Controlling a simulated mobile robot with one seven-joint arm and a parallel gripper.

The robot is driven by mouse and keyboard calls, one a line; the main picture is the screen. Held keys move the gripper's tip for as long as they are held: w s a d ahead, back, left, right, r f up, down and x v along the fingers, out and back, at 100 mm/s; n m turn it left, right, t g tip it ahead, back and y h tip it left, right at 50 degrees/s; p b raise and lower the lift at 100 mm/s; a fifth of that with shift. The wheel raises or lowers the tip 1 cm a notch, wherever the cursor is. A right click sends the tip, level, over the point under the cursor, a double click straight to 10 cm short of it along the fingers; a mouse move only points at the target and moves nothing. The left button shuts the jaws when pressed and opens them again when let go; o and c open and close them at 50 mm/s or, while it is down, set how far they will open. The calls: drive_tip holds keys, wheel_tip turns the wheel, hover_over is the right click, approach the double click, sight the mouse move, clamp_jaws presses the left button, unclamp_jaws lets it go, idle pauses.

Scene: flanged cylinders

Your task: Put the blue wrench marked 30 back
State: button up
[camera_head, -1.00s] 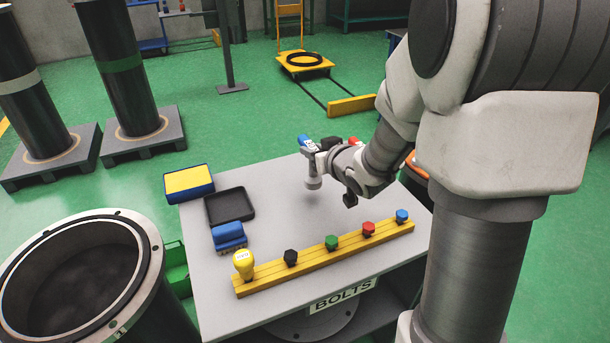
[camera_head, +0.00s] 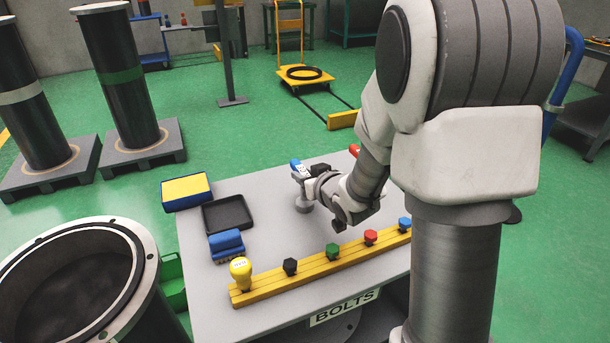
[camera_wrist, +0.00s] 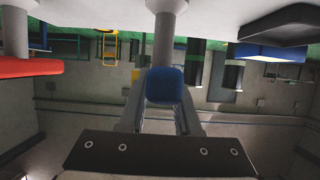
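The blue wrench (camera_head: 296,164) has a blue handle with a white label and a grey shaft with a wide socket end (camera_head: 304,206) pointing down. The number on the label is too small to read. My gripper (camera_head: 308,175) is at its handle, above the middle of the table. In the wrist view the blue handle end (camera_wrist: 165,86) sits between my fingertips, and my gripper (camera_wrist: 163,105) looks shut on it. The socket appears just above the tabletop; contact cannot be told. A red-handled tool (camera_head: 354,149) stands at the back, partly hidden by my arm; its red handle (camera_wrist: 30,67) also shows in the wrist view.
The grey table (camera_head: 270,240) bears a yellow rail (camera_head: 310,268) with several coloured bolts and a yellow knob (camera_head: 241,269) along its front. A black tray (camera_head: 227,213), a blue brush (camera_head: 226,244) and a blue-yellow pad (camera_head: 187,190) lie left. A flanged cylinder (camera_head: 128,290) stands beside the table.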

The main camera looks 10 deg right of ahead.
drive_tip(key=o, duration=0.4)
drive_tip(key=shift+c, duration=0.2)
drive_tip(key=shift+r, duration=0.1)
